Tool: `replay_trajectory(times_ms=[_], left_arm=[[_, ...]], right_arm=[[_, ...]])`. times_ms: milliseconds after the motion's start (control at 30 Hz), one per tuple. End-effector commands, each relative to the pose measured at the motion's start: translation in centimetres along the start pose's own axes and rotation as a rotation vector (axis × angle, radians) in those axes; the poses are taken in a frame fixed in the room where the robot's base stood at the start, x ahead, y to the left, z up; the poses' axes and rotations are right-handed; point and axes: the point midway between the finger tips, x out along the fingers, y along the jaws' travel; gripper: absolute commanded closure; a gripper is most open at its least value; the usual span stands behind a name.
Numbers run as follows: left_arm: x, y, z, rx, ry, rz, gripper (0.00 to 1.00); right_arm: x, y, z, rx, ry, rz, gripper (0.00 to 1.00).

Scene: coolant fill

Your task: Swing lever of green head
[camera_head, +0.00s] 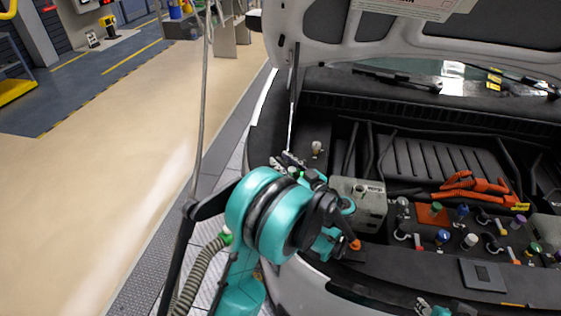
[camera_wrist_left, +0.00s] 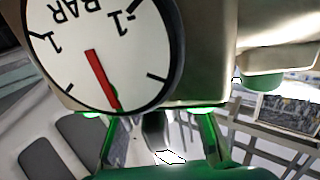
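My left gripper (camera_head: 335,226) is at the near left side of a grey block (camera_head: 367,207) in the engine bay. Teal-green parts of the green head show beside it, mostly hidden by my dark wrist. In the left wrist view, a white BAR gauge (camera_wrist_left: 100,50) with a red needle fills the upper left on a metallic body. A green rounded part (camera_wrist_left: 205,173) lies along the bottom edge, with green-edged uprights above it. I cannot make out the lever or whether my fingers are closed.
The raised hood (camera_head: 340,48) hangs above the bay. Orange cables (camera_head: 475,186) and several coloured caps lie to the right. A thin pole and a ribbed hose (camera_head: 197,275) run beside my left arm. Open floor (camera_head: 110,180) lies at the left.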

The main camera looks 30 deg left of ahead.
Motion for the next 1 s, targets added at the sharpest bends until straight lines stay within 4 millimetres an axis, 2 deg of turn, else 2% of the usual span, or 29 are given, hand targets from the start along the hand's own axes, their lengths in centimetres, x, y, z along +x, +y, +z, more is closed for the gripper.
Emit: replay_trajectory(times_ms=[100,367,400,500,533,767,1000], left_arm=[[0.91,-0.02,0.01,0.000,0.000,-0.001,0.68],[1.11,0.01,-0.04,0.000,0.000,0.001,0.68],[1.10,0.01,-0.04,0.000,0.000,0.001,0.71],[1.09,0.01,-0.04,0.000,0.000,0.001,0.97],[1.09,0.01,-0.04,0.000,0.000,0.001,1.00],[1.10,0.03,-0.02,0.000,0.000,0.009,1.00],[1.09,0.85,0.12,0.000,0.000,0.197,1.00]], right_arm=[[0.15,0.00,0.10,0.000,0.000,0.000,0.60],[0.13,0.00,0.09,0.000,0.000,0.000,0.60],[0.13,0.00,0.09,0.000,0.000,0.000,0.60],[0.13,0.00,0.09,0.000,0.000,0.000,0.60],[0.13,0.00,0.09,0.000,0.000,0.000,0.60],[0.19,0.00,0.13,0.000,0.000,0.000,0.60],[1.01,0.00,0.72,0.000,0.000,0.000,0.60]])
